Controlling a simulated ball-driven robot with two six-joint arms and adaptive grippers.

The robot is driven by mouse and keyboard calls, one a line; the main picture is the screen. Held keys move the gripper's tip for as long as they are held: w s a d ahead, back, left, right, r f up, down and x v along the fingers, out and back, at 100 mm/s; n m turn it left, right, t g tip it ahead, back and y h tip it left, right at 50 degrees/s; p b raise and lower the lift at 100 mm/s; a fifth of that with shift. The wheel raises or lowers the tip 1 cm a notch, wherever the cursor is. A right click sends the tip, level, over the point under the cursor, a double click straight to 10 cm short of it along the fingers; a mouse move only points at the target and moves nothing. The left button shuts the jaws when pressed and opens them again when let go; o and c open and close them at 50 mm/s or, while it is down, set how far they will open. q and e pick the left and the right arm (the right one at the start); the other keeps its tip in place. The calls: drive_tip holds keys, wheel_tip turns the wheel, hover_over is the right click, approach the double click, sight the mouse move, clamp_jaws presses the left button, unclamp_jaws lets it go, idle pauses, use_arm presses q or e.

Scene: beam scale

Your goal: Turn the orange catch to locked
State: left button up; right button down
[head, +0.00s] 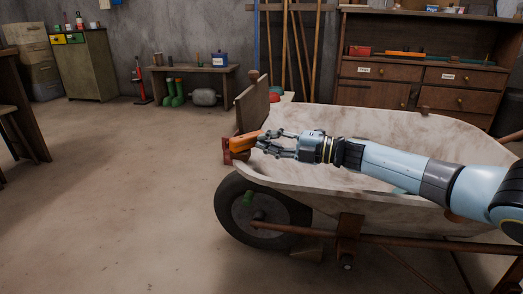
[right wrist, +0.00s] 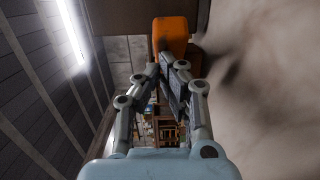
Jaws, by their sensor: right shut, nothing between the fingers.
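The orange catch (head: 244,142) sits at the left end of the wheelbarrow (head: 335,118), by an upright wooden board (head: 253,104) and a dark red bracket (head: 228,152). It also shows at the top of the right wrist view (right wrist: 171,36). My right gripper (head: 264,141) reaches in from the right, level with the catch, its fingertips close to the catch's right end. In the right wrist view its fingers (right wrist: 165,62) come together just below the catch, with nothing held. Whether they touch the catch I cannot tell. My left gripper is not in view.
The wheelbarrow's wheel (head: 262,212) stands below the catch. Behind are a low bench (head: 192,72) with green boots (head: 173,93), long poles (head: 287,50) against the wall and a wooden drawer cabinet (head: 420,78). The floor at the left is clear.

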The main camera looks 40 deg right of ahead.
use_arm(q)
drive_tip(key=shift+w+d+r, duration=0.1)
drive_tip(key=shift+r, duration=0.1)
use_arm(e)
drive_tip(key=shift+w+d, duration=0.25)
drive_tip(key=shift+w, duration=0.05)
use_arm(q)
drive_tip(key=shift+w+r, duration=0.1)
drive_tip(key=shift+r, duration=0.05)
use_arm(e)
drive_tip(key=shift+r, duration=0.1)
wheel_tip(320, 180, up, 10)
idle(0.6)
